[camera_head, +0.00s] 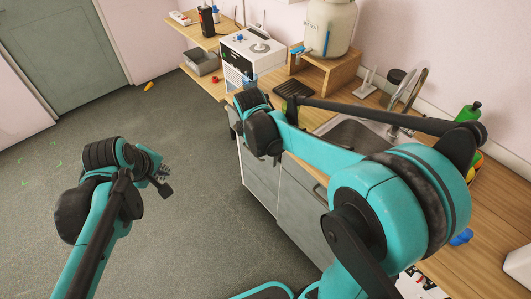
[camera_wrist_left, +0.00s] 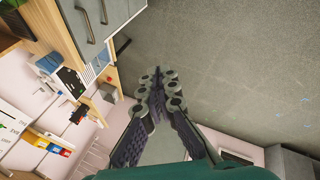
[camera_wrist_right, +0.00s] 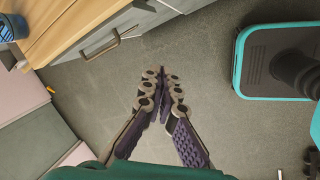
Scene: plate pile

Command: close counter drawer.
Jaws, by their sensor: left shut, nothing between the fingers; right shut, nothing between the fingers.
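The counter's grey front (camera_head: 262,182) shows below the wooden worktop in the head view, partly covered by my right arm. In the right wrist view a grey drawer or door front (camera_wrist_right: 138,22) with a bar handle (camera_wrist_right: 100,47) lies at the upper left. Two bar handles (camera_wrist_left: 87,25) on grey fronts show in the left wrist view. I cannot tell how far any drawer stands out. My left gripper (camera_head: 163,180) is shut and empty over the floor, left of the counter. My right gripper (camera_wrist_right: 161,80) is shut and empty, apart from the handle; it is hidden in the head view.
A sink (camera_head: 352,136) is set in the worktop (camera_head: 488,232). A white appliance (camera_head: 253,50) and a large pale container (camera_head: 329,25) stand farther back. A grey bin (camera_head: 202,62) sits on a low shelf. The grey floor (camera_head: 195,150) left of the counter is open.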

